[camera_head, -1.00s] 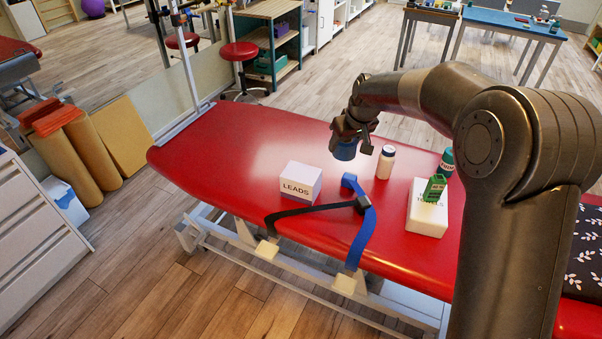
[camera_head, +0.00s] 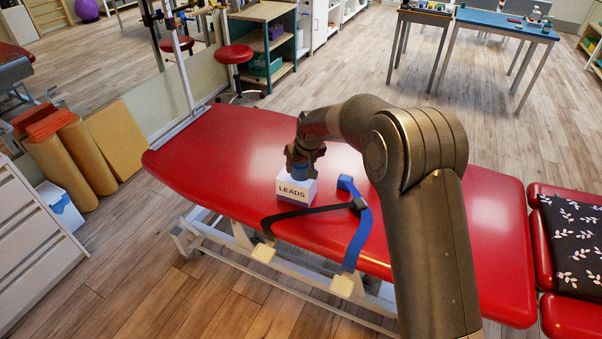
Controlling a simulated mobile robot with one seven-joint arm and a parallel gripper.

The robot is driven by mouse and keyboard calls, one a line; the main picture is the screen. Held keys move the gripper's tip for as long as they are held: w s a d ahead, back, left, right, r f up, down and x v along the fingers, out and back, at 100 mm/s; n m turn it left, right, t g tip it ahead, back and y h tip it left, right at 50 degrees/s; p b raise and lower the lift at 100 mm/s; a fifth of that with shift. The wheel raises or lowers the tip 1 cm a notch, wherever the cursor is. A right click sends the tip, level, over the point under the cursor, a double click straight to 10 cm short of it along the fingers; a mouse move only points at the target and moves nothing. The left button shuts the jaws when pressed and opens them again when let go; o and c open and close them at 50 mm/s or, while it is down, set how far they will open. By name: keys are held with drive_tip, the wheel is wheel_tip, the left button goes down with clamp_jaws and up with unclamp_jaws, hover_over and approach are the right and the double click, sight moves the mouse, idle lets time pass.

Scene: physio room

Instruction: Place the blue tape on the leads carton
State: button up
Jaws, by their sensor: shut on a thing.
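The white leads carton (camera_head: 294,189), marked LEADS, stands on the red treatment table (camera_head: 228,150). My gripper (camera_head: 302,170) is directly above the carton, pointing down, and is shut on the blue tape (camera_head: 301,172). The tape is at the carton's top, mostly hidden by my gripper. I cannot tell whether it touches the carton.
A blue and black strap (camera_head: 359,232) lies right of the carton and hangs over the table's front edge. My arm hides the table's middle right. A patterned black cushion (camera_head: 575,228) is at the far right. The table's left end is clear.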

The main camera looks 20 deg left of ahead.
sight(302, 171)
drive_tip(key=shift+f, duration=1.95)
drive_tip(key=shift+f, duration=0.2)
drive_tip(key=o, duration=1)
drive_tip(key=shift+d+r, duration=0.15)
drive_tip(key=shift+r, duration=0.5)
drive_tip(key=v, duration=1.1)
drive_tip(key=shift+s+d, duration=0.1)
